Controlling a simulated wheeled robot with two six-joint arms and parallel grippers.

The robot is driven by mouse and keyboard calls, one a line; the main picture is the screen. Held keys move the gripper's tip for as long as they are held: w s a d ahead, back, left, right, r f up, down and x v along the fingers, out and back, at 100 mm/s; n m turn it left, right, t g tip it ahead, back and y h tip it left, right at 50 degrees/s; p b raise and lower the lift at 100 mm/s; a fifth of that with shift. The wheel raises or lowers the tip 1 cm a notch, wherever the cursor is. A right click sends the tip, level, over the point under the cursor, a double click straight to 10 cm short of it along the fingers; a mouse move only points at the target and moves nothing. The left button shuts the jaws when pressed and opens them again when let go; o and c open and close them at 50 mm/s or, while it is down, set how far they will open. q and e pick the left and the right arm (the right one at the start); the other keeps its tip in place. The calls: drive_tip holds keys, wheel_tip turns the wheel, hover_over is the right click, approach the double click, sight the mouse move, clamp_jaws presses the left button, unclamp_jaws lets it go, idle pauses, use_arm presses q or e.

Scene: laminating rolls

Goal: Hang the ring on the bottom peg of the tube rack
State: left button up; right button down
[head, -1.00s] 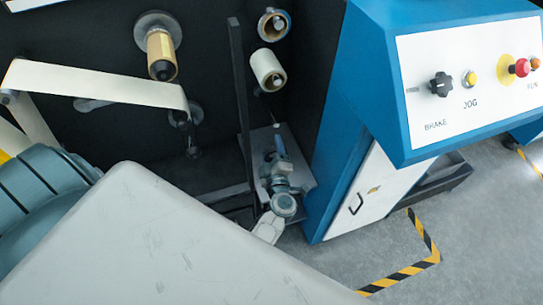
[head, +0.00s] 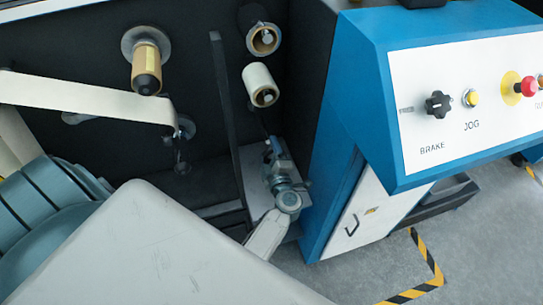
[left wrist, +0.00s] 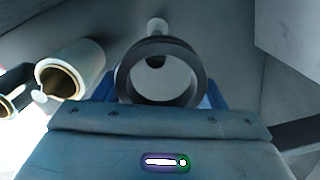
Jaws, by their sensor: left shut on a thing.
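My left gripper (head: 271,150) is low beside the tube rack, below its white tube (head: 260,85). In the left wrist view its blue fingers are shut on a dark ring (left wrist: 120,79), whose open hole faces the camera. A pale rounded peg tip (left wrist: 157,25) shows just above the ring, and a small dark end shows inside the top of the hole. I cannot tell whether the ring is around a peg or only in front of it. In the head view the ring and bottom peg are too small and covered to make out. My right gripper is not in view.
A darker tube (head: 262,40) hangs above the white tube. A tall black bar (head: 230,125) stands close left of my gripper. The blue machine cabinet (head: 335,160) is close on the right. A tan roll (head: 146,68) and a pale web (head: 85,97) are further left.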

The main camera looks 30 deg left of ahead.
sight(263, 134)
use_arm(q)
drive_tip(key=shift+w+a, duration=0.45)
drive_tip(key=shift+x, duration=0.95)
drive_tip(key=shift+b+x, duration=0.6)
drive_tip(key=shift+x, duration=1.55)
drive_tip(key=shift+s+r, duration=0.1)
drive_tip(key=shift+s, duration=0.1)
drive_tip(key=shift+s+d, duration=0.1)
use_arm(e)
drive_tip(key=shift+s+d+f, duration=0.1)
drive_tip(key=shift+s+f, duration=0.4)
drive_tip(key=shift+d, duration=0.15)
